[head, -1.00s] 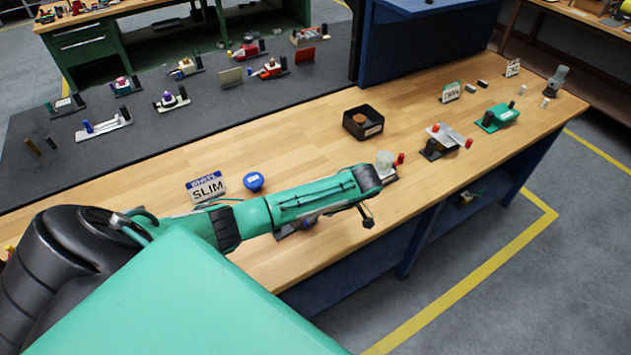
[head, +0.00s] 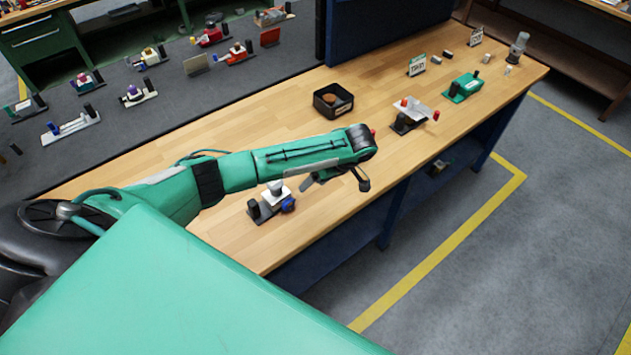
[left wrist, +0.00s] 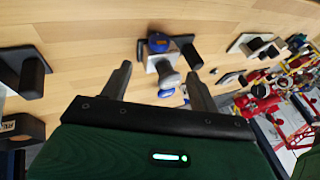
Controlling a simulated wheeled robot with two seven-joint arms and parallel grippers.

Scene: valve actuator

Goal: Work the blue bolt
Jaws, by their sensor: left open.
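The blue bolt (head: 288,204) sits at the right side of a small valve fixture (head: 262,210) with a black post and a white block, on the wooden bench. In the left wrist view a blue part (left wrist: 158,43) shows at the fixture's far side, with a grey knob (left wrist: 168,76) nearer. My left gripper (left wrist: 157,69) is open and empty, its two fingers on either side of the knob in that view. I cannot tell whether they touch it.
A black bin (head: 333,101) with a brown item stands at the bench's back. A fixture with red knobs (head: 410,116) and a green fixture (head: 464,87) stand to the right. Several more fixtures lie on the dark mat (head: 120,105). Bare wood lies in front of the bin.

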